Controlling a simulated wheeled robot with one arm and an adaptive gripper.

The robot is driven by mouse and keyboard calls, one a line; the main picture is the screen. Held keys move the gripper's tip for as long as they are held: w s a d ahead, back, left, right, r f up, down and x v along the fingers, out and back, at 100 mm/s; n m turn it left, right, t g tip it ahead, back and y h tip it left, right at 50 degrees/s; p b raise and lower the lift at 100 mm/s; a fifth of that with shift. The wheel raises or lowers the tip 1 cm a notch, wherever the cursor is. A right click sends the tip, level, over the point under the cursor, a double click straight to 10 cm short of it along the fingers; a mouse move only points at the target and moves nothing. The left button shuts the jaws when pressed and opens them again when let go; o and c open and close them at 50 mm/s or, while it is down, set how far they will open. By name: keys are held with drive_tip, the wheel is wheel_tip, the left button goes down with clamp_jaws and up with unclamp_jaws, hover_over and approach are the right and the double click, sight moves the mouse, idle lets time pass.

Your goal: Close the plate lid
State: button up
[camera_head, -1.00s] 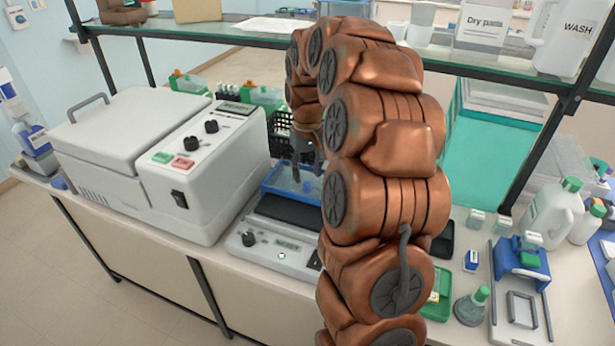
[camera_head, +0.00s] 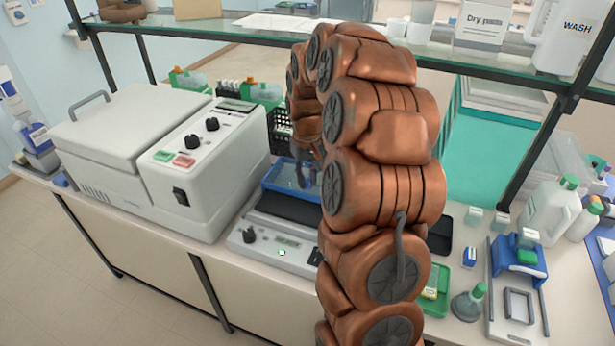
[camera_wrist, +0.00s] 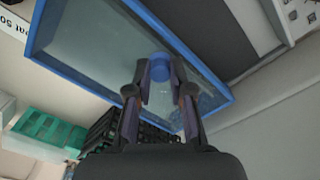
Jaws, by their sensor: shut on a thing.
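The plate lid (camera_head: 278,179) is a clear panel in a blue frame, at the back of the flat white heating unit (camera_head: 262,248). A dark plate surface (camera_head: 290,207) shows in front of it, so the lid does not cover it fully. In the wrist view the lid frame (camera_wrist: 88,83) runs diagonally and has a round blue knob (camera_wrist: 160,66). My gripper (camera_wrist: 160,82) is shut on the knob, one finger on each side. In the head view my gripper (camera_head: 306,172) is partly hidden by my arm, which also covers the lid's right end.
A large white machine with knobs (camera_head: 205,155) stands close on the left. A black basket (camera_head: 281,130) and green racks (camera_head: 262,95) are behind. A glass shelf (camera_head: 250,36) crosses above. A green tray (camera_head: 436,290) and a blue holder (camera_head: 518,258) are to the right.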

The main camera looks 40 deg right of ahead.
clamp_jaws()
drive_tip(key=shift+s+a+f+b, duration=0.15)
drive_tip(key=shift+s+a+b, duration=0.1)
drive_tip(key=shift+a+b, duration=0.2)
drive_tip(key=s+a+b, duration=0.1)
drive_tip(key=a, duration=0.1)
drive_tip(key=s+a+b, duration=0.2)
drive_tip(key=a, duration=0.1)
drive_tip(key=s+a+b, duration=0.1)
drive_tip(key=a+b, duration=0.1)
drive_tip(key=a, duration=0.1)
drive_tip(key=shift+s+r, duration=0.2)
drive_tip(key=shift+s, duration=0.1)
drive_tip(key=o, duration=0.5)
unclamp_jaws()
drive_tip(key=shift+s+a, duration=0.1)
drive_tip(key=shift+a, duration=0.05)
drive_tip(key=shift+o, duration=0.8)
drive_tip(key=shift+r, duration=0.1)
